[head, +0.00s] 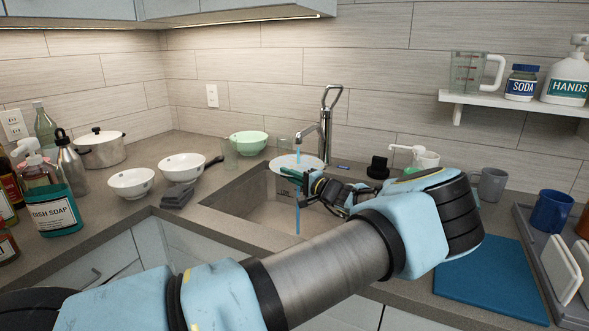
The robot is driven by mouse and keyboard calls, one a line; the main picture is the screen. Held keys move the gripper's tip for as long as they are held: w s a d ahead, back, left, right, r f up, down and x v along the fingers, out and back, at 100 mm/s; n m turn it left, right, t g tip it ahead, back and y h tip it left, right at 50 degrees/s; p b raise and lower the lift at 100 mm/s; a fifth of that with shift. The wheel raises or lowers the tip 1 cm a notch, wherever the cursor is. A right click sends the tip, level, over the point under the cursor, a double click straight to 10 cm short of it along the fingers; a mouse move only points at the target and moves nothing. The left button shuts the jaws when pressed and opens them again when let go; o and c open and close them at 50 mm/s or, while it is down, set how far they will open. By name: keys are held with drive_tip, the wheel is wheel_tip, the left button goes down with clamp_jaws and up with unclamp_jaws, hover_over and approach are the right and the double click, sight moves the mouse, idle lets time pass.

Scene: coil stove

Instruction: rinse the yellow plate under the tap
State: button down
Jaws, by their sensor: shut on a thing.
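A pale, whitish plate (297,161) is held out over the sink (254,207), below the tap (325,118); no clearly yellow plate shows. My gripper (301,186) is shut at the plate's near edge, and its fingers hide part of that edge. A dark green piece shows by the fingers; I cannot tell what it is. A thin blue water stream (297,217) runs from the spout at the plate and shows again below it, down into the basin. My arm hides the sink's near right part.
A blue mat (490,281) and a rack with a blue mug (551,212) are at right. A black holder (378,167) stands behind my wrist.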

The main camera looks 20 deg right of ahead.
drive_tip(key=s+a+p, duration=0.1)
drive_tip(key=s+a, duration=0.2)
drive_tip(key=s, duration=0.3)
drive_tip(key=shift+s, duration=0.35)
drive_tip(key=shift+r, duration=0.1)
idle(1.2)
drive_tip(key=s+a+r+p, duration=0.2)
drive_tip(key=s+r+p, duration=0.1)
drive_tip(key=s+r, duration=0.1)
drive_tip(key=shift+s+p, duration=0.3)
idle(0.9)
